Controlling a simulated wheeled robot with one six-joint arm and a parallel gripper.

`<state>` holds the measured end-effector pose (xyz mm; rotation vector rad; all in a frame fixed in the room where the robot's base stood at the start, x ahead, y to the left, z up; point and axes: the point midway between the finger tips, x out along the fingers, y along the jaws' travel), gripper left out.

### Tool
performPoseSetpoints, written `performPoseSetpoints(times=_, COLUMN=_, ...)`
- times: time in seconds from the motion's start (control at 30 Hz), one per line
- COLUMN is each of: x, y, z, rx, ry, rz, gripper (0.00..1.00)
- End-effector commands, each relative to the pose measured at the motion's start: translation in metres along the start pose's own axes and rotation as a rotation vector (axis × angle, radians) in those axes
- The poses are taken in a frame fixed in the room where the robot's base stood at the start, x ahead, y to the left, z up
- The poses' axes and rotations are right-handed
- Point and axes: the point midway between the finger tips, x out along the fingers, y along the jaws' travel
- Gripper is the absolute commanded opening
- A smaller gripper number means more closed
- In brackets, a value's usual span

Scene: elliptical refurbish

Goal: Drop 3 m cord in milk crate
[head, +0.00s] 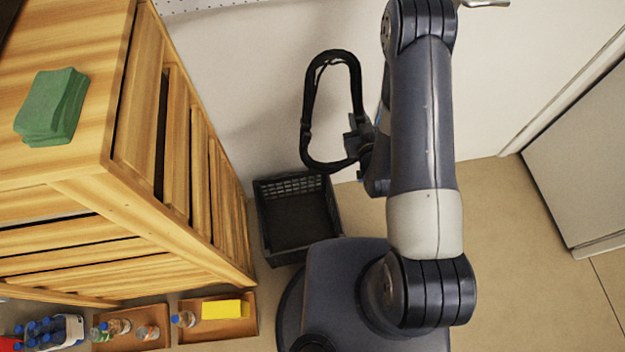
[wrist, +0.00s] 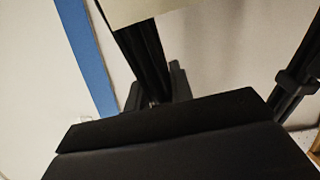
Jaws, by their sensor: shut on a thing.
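The 3 m cord (head: 308,108) is a black coil bundled into a long loop. My gripper (head: 353,137) is shut on one side of it, and the loop hangs to the left of the gripper in the head view. In the wrist view the held part of the cord (wrist: 146,52) runs up from between the fingers (wrist: 155,92), and another strand (wrist: 298,82) shows at the right. The black milk crate (head: 290,186) stands on the floor below. Its visible inside looks empty. The loop's lower end appears just above the crate's back edge; its height over the crate is unclear.
A wooden slatted cabinet (head: 75,185) with green cloths (head: 52,105) on top stands left of the crate. Trays with bottles and a yellow box (head: 222,310) lie at the lower left. A white wall (head: 245,70) is behind. Floor at the right is clear.

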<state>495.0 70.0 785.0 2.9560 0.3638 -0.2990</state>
Motion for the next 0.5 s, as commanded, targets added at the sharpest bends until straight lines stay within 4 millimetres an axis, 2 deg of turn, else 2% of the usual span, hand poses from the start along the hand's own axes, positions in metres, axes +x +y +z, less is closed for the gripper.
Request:
performPoseSetpoints(times=0.03, x=0.007, y=-0.009, z=0.019, rx=-0.005, ry=-0.011, rz=-0.022, gripper=0.00)
performPoseSetpoints(times=0.5, x=0.041, y=-0.076, z=0.116, rx=-0.067, ry=-0.182, rz=-0.223, gripper=0.00)
